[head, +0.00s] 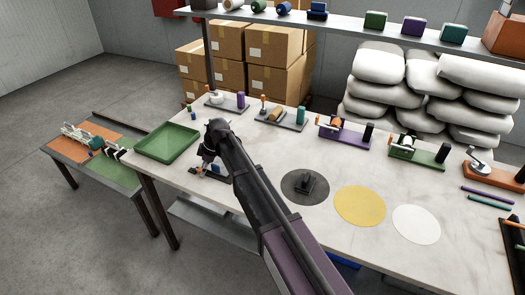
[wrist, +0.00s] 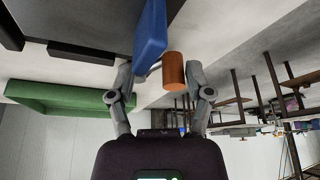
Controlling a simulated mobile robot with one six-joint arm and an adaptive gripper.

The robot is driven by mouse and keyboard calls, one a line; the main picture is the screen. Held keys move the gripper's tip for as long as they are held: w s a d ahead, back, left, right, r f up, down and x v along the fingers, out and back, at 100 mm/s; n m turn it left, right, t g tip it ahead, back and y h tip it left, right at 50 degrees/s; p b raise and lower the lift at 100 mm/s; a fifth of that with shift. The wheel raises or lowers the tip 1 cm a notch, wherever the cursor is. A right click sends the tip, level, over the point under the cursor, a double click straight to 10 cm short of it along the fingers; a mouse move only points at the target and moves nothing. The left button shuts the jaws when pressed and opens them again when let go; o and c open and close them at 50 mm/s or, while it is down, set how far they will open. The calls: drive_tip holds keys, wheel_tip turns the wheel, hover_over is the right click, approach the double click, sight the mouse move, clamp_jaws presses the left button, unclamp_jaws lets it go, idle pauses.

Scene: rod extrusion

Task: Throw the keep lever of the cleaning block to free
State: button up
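A small device with a dark base (head: 212,177) stands on the white table near its left front edge, partly hidden by my arm. It carries a blue block (wrist: 150,32) and a copper-brown cylindrical knob (wrist: 173,72); I cannot tell for sure whether this is the cleaning block and its keep lever. In the wrist view my gripper (wrist: 160,72) has its fingers apart, with the knob between them. The knob sits close to the right finger, and a gap shows on the left. In the head view my gripper (head: 207,160) is down at the device, its fingertips mostly hidden.
A green tray (head: 168,143) lies left of the device. A dark round mat (head: 290,193) with a black piece, a yellow disc (head: 360,206) and a white disc (head: 416,224) lie to the right. Several lever devices, including a purple one (head: 343,136), line the back.

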drive_tip(key=shift+s+p+v, duration=0.25)
drive_tip(key=shift+p+v, duration=5.5)
drive_tip(key=shift+v, duration=0.9)
drive_tip(key=s+d+m+h, duration=0.1)
drive_tip(key=s+d+m, duration=0.1)
drive_tip(key=d, duration=0.6)
drive_tip(key=s+d+m, duration=0.1)
drive_tip(key=d+m, duration=0.4)
drive_tip(key=d, duration=0.3)
drive_tip(key=shift+s+d+t+h+p, duration=0.25)
drive_tip(key=shift+s+t+h+p, duration=0.05)
drive_tip(key=shift+s+h, duration=0.1)
drive_tip(key=w+a+n+y, duration=0.1)
drive_tip(key=a+n, duration=0.3)
drive_tip(key=a, duration=0.4)
drive_tip(key=w+a+n+g, duration=0.1)
drive_tip(key=a+n, duration=0.3)
drive_tip(key=a, duration=0.5)
drive_tip(key=shift+w+a+r+y, duration=0.3)
drive_tip(key=shift+w+y, duration=0.1)
drive_tip(key=shift+w, duration=0.35)
drive_tip(key=shift+f+b, duration=0.25)
drive_tip(key=shift+b, duration=0.1)
